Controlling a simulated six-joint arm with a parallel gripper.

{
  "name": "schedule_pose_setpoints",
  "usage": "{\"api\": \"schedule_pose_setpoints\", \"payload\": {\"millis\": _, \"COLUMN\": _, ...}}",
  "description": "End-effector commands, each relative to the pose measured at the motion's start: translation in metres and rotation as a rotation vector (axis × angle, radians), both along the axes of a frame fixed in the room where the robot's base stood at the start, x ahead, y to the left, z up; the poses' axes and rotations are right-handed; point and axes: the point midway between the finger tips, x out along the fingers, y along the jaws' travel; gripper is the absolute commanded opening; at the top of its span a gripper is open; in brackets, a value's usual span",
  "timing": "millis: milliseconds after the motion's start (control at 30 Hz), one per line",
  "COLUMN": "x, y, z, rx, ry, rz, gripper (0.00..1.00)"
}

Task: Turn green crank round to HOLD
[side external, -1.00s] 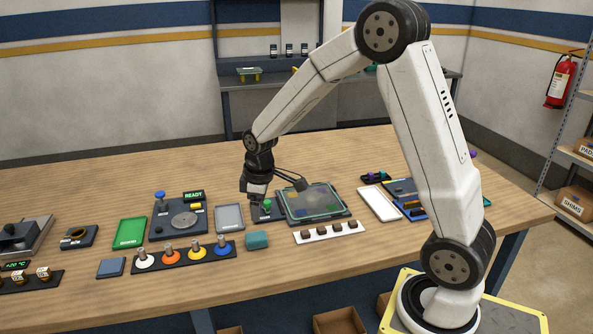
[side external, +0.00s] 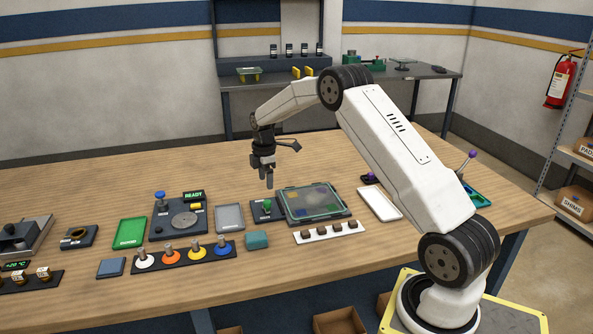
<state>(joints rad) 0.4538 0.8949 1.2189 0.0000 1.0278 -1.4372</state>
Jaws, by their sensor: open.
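The green crank (side external: 267,205) is a small upright green knob on a dark base, at the left edge of the washer unit. The washer (side external: 307,202) has a clear greenish lid or pane over coloured patches in a dark frame. The HOLD mark is too small to read in this view. My gripper (side external: 268,184) points down above and behind the crank. It is open, holds nothing, and appears clear of the crank.
A grey tray (side external: 229,217) and a teal block (side external: 257,240) are left of and in front of the crank. A white strip with several brown pieces (side external: 330,232) lies in front of the washer. A white tray (side external: 380,203) is to its right. The table behind is clear.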

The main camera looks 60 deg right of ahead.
Motion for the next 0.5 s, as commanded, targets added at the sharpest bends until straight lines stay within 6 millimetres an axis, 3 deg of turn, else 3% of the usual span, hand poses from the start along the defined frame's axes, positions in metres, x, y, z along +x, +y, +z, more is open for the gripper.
{"api": "schedule_pose_setpoints", "payload": {"millis": 267, "x": 0.0, "y": 0.0, "z": -0.005, "rx": 0.001, "ry": 0.002, "rz": 0.0, "gripper": 0.73}}
{"api": "schedule_pose_setpoints", "payload": {"millis": 500, "x": -0.001, "y": 0.001, "z": -0.026, "rx": 0.002, "ry": 0.002, "rz": -0.001, "gripper": 0.73}}
